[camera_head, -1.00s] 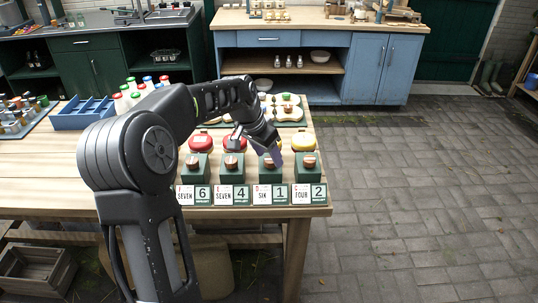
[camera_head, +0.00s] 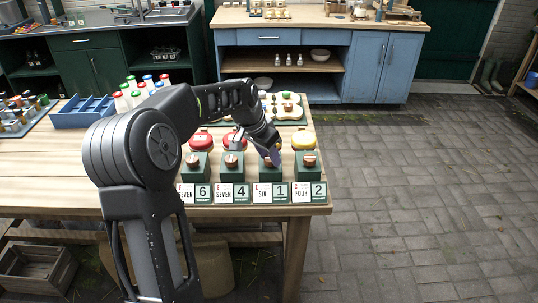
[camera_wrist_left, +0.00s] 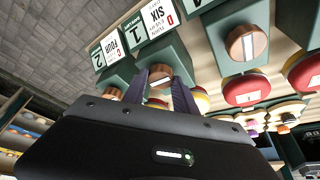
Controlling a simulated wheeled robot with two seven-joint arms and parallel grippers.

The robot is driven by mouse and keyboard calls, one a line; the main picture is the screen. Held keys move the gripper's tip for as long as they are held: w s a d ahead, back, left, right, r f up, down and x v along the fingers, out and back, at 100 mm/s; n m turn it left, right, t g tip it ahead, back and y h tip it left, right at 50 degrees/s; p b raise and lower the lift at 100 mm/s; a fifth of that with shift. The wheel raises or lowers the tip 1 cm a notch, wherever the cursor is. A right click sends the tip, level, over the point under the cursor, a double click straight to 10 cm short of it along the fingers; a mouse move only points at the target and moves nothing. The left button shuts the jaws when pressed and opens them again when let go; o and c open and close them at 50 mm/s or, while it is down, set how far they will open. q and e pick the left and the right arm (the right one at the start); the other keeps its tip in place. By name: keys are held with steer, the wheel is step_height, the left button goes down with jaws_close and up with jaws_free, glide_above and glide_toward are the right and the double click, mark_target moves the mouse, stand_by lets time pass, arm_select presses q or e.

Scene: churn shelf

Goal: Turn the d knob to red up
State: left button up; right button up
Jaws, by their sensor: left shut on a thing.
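The d knob is a brown, wood-like round knob (camera_wrist_left: 160,78) on a green block, with a white mark across its face. The block's card (camera_head: 270,193) reads D, SIX and 1. My left gripper (camera_wrist_left: 160,88) has its two purple-grey fingers on either side of the knob and is shut on it. In the head view, the left gripper (camera_head: 273,157) comes down over the d block and covers much of the knob. I cannot tell from the frames where the knob's red side faces. My right gripper is in neither view.
The c knob (camera_head: 309,160) stands close on the right, and the e knob (camera_head: 232,161) and f knob (camera_head: 193,161) on the left. Red and yellow round items, including a yellow one (camera_head: 303,141), sit behind the blocks. The bench's front edge is just before the cards.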

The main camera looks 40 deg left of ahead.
arm_select(q)
jaws_close()
steer(key=shift+n, duration=0.4)
steer(key=n+y+b, duration=0.1)
steer(key=n, duration=0.3)
steer(key=shift+d+y+b, duration=0.2)
steer(key=shift+y+b, duration=0.15)
steer(key=shift+y, duration=0.05)
steer(key=n+y+b, duration=0.1)
steer(key=n, duration=0.2)
steer(key=shift+w+d+n+g, duration=0.1)
steer(key=shift+n+g, duration=0.2)
steer(key=shift+g, duration=0.1)
steer(key=n+y+b, duration=0.1)
steer(key=n, duration=0.1)
steer(key=shift+n+g, duration=0.4)
steer(key=n, duration=0.2)
steer(key=shift+w+n+g+y+b, duration=0.1)
steer(key=shift+n+g+y+b, duration=0.2)
steer(key=shift+g+y+b, duration=0.1)
steer(key=n, duration=0.2)
steer(key=n+g, duration=0.1)
steer(key=n, duration=0.1)
steer(key=shift+g+y+p, duration=0.3)
